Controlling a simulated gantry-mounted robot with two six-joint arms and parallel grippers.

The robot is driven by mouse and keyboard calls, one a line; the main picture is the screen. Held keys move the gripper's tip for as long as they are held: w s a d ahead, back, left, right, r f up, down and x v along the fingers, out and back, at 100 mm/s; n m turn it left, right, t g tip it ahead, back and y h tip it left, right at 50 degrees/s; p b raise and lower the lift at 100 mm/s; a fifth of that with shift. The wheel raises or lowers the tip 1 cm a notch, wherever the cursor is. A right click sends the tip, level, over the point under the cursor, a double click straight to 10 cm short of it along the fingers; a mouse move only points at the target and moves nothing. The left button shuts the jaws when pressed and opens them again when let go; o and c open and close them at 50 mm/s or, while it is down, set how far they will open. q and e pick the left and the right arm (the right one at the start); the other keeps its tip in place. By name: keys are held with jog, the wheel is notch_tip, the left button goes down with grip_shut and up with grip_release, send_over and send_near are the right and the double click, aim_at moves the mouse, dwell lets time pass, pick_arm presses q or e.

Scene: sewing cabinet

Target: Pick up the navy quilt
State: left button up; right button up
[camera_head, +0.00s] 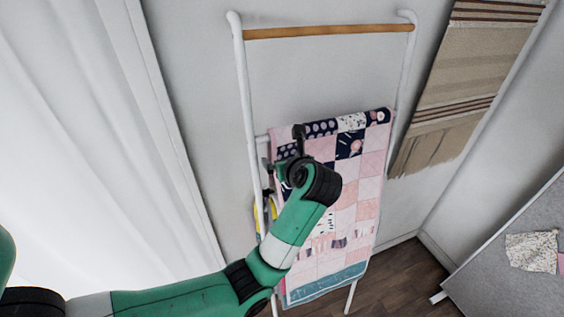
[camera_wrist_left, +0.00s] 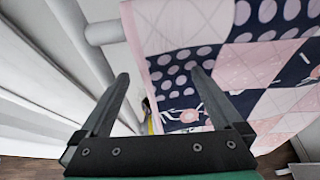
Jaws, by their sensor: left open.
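The quilt (camera_head: 352,190), a patchwork of pink, white and navy patches with a teal lower border, hangs over a rung of a white ladder rack. My left gripper (camera_head: 283,149) is at the quilt's upper left edge, open. In the left wrist view the left gripper (camera_wrist_left: 160,76) has one finger over the quilt's patterned face and the other left of its edge. The quilt (camera_wrist_left: 250,62) crosses between the fingers in that picture; I cannot tell whether either touches it. My right gripper is not in view.
The rack (camera_head: 241,90) has a wooden top bar (camera_head: 330,31) and leans by the wall. A white curtain (camera_head: 90,150) hangs at left. A beige striped textile (camera_head: 450,85) hangs at right. A grey surface (camera_head: 520,285) with fabric (camera_head: 530,249) is at lower right.

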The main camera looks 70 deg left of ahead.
pick_arm(q)
jog(key=shift+a+f, duration=0.15)
jog(key=shift+a, duration=0.15)
grip_shut()
dwell(1.0)
notch_tip(320, 180, up, 21)
jog(key=p, duration=1.8)
